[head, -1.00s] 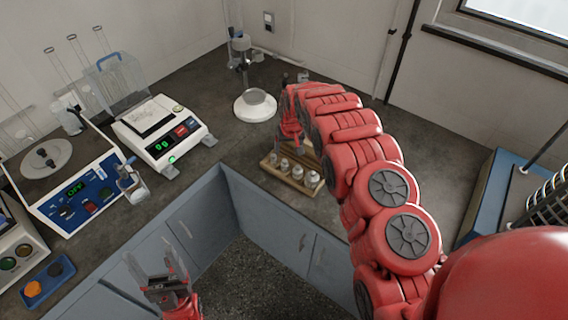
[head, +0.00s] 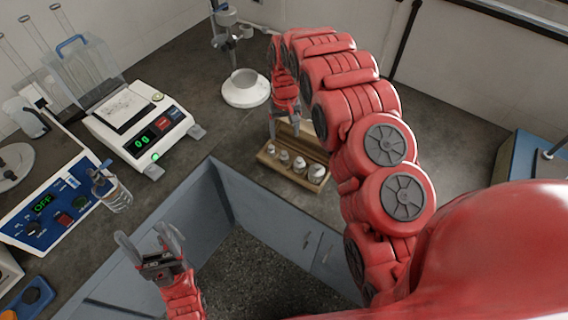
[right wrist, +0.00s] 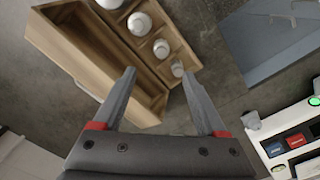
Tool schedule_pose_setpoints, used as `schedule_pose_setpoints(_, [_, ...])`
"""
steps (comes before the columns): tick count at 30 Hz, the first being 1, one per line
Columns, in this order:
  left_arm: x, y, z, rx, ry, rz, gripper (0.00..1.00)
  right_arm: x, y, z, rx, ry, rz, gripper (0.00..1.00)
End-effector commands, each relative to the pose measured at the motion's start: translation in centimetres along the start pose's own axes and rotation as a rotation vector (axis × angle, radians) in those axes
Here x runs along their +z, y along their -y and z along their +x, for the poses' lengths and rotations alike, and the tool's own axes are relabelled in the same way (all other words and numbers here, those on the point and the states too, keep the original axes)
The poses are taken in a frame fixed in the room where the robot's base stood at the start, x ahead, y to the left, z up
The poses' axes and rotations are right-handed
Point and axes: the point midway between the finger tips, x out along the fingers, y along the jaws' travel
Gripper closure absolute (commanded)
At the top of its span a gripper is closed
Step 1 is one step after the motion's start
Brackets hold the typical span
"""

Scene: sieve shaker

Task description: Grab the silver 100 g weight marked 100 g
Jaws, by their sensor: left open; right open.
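Several silver weights stand in a row in an open wooden box (head: 267,156) on the dark bench, rising in size toward the right. The largest (head: 317,173) is at the right end; no marks are legible, so I cannot tell which is the 100 g weight. My right gripper (head: 285,130) is open and empty, pointing down at the box's back side. In the right wrist view its open fingers (right wrist: 158,74) are over the box's edge, with the weights (right wrist: 161,48) beyond the tips. My left gripper (head: 143,236) is open and empty, low at the front left, away from the box.
The wooden box's lid (right wrist: 92,62) stands open beside the weights. A white balance (head: 140,123) and a clear bottle (head: 113,192) are to the left. A stand with a white round base (head: 245,95) is behind the box. Grey cabinets (head: 265,220) edge the bench front.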

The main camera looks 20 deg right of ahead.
Motion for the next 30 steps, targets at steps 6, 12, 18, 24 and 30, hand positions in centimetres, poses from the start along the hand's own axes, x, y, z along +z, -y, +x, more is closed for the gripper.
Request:
schedule_pose_setpoints(6, [-0.2, 0.1, 1.4, 0.0, -0.002, 0.0, 0.28, 0.1, 0.0, 3.6, -0.001, 0.003, 0.001, 0.26])
schedule_pose_setpoints(12, [-0.3, 0.1, 2.0, 0.0, -0.001, 0.0, 0.28, 0.1, 0.0, 5.5, 0.0, 0.0, 0.001, 0.26])
schedule_pose_setpoints(18, [-0.5, 0.1, 3.0, 0.0, -0.001, 0.0, 0.28, 0.3, 0.1, 6.6, 0.0, 0.003, 0.0, 0.26])
schedule_pose_setpoints(24, [-0.8, 0.2, 4.6, 0.0, -0.001, 0.0, 0.28, 0.8, 0.2, 8.6, 0.0, 0.004, 0.0, 0.26])
schedule_pose_setpoints(30, [-0.7, 0.2, 4.2, 0.0, -0.001, 0.0, 0.28, 0.5, 0.3, 10.4, -0.001, -0.002, 0.0, 0.26])
